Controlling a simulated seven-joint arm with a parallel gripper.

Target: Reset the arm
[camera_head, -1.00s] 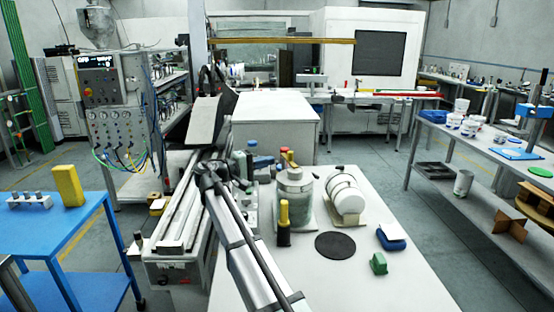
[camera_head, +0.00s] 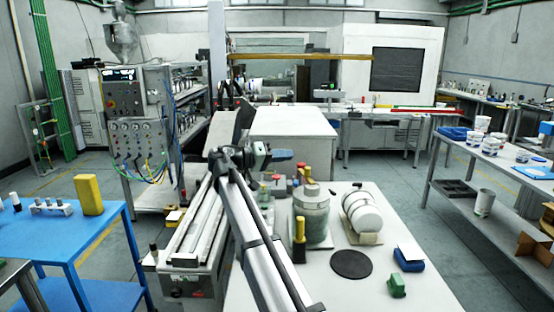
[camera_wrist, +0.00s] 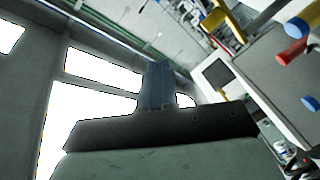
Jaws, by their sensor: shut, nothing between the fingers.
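My gripper (camera_head: 284,155) is held above the left part of the white table, with its blue fingers pointing right. The fingers are shut and empty; they also show in the wrist view (camera_wrist: 158,85), tilted against bright windows and clear of any object. My arm rises from the bottom of the head view and bends at an elbow left of the gripper. Below and behind the fingers are several small red- and yellow-topped items, partly hidden by the arm.
The white table (camera_head: 400,290) bears a lidded jar (camera_head: 311,222), a yellow-and-black bottle (camera_head: 299,240), a white roll on a stand (camera_head: 362,213), a black disc (camera_head: 351,263), a blue block with a white top (camera_head: 408,260) and a green block (camera_head: 397,286). A long metal machine (camera_head: 185,250) stands left.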

